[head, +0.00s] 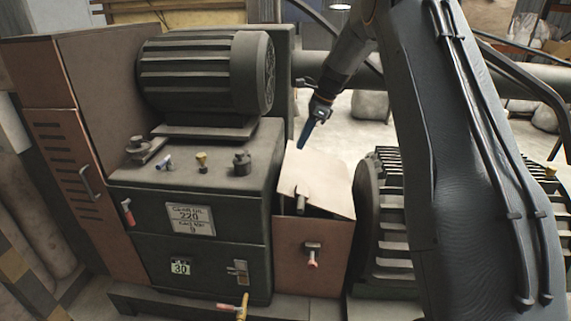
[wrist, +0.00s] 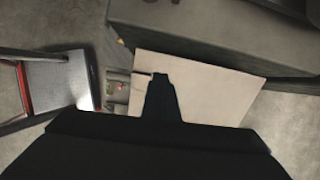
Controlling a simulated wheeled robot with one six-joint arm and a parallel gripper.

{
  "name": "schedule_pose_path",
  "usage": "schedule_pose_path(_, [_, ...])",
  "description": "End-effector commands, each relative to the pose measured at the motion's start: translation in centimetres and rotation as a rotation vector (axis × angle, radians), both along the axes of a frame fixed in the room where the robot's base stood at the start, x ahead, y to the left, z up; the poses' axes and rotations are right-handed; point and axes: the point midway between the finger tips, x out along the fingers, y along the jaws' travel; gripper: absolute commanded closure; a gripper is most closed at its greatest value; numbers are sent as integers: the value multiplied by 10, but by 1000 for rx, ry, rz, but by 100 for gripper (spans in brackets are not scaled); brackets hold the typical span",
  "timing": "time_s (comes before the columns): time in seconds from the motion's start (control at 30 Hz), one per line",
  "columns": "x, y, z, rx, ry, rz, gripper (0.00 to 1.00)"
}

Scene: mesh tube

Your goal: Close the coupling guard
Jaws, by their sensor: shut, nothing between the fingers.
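The coupling guard's cover (head: 318,180) is a pale beige panel on top of a copper-coloured box (head: 290,240). It is tilted, with a dark gap under its front edge, so the guard stands partly open. My gripper (head: 301,146) is shut and empty, with its blue fingertips just above the cover's back left edge. I cannot tell whether they touch it. In the wrist view the cover (wrist: 215,92) spreads behind my dark shut fingers (wrist: 160,78). Part of the box's opening (wrist: 117,88) shows at the cover's left.
A dark machine cabinet (head: 190,225) with a ribbed motor (head: 205,75) on top stands left of the guard. A ribbed dark housing (head: 385,215) stands close on its right.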

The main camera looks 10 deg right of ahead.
Motion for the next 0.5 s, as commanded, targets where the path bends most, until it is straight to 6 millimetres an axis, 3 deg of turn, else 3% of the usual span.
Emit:
schedule_pose_path(0.27, [14,7,-9,30,21,-65,100])
schedule_pose_path(0.5, [18,23,-48,27,20,-62,100])
